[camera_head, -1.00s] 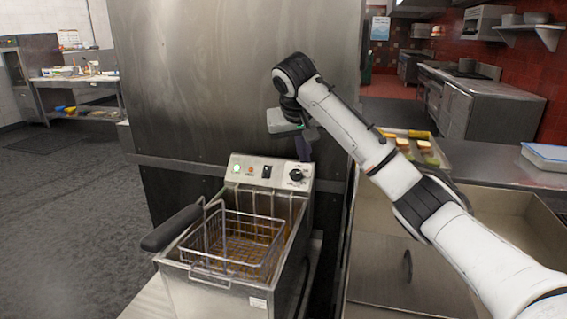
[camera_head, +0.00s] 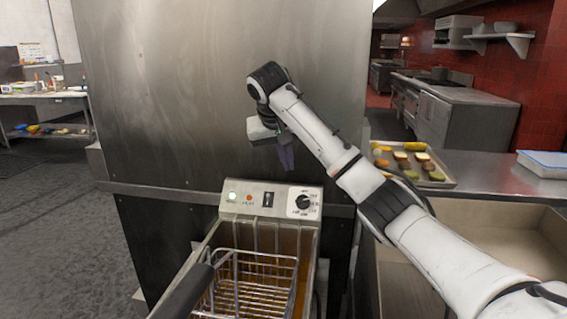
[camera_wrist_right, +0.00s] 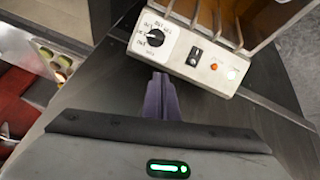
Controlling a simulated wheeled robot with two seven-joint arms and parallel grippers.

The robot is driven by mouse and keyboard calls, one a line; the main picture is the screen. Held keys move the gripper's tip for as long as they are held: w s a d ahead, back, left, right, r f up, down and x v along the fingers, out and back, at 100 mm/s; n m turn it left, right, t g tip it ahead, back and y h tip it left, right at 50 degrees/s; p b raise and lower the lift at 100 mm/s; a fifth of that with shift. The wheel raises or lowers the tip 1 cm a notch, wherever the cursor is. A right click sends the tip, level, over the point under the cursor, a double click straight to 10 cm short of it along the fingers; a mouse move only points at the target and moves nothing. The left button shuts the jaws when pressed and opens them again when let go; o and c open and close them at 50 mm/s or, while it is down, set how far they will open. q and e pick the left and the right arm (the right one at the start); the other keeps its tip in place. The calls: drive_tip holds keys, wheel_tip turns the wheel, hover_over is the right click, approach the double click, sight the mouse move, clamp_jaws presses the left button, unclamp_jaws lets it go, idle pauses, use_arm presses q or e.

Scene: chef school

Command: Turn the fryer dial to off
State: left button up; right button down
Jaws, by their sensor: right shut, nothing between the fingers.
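The fryer (camera_head: 240,199) stands at the lower middle of the head view, with its control panel along the back. The black dial (camera_head: 303,203) is at the right end of the panel, with printed marks around it; the dial also shows in the right wrist view (camera_wrist_right: 155,37). My right gripper (camera_head: 287,166) hangs above the dial, pointing down, its purple fingers shut and empty. In the right wrist view the fingertips (camera_wrist_right: 160,76) are just short of the panel, apart from the dial. My left gripper is not in view.
A wire basket (camera_head: 246,287) with a dark handle (camera_head: 186,291) sits in the fryer. A steel wall (camera_head: 170,90) stands behind. A food tray (camera_head: 440,182) is at right.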

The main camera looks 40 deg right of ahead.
sight(303, 201)
drive_tip(key=x, duration=0.6)
drive_tip(key=shift+d+p, duration=0.1)
drive_tip(key=shift+p, duration=0.3)
drive_tip(key=shift+s+a+f, duration=0.2)
drive_tip(key=shift+s+f, duration=0.2)
drive_tip(key=shift+f, duration=0.2)
drive_tip(key=shift+s+a+f, duration=0.25)
drive_tip(key=shift+s+f, duration=0.15)
drive_tip(key=shift+f, duration=0.2)
drive_tip(key=shift+s+a+f, duration=0.2)
drive_tip(key=shift+s+f, duration=0.15)
drive_tip(key=shift+f, duration=0.05)
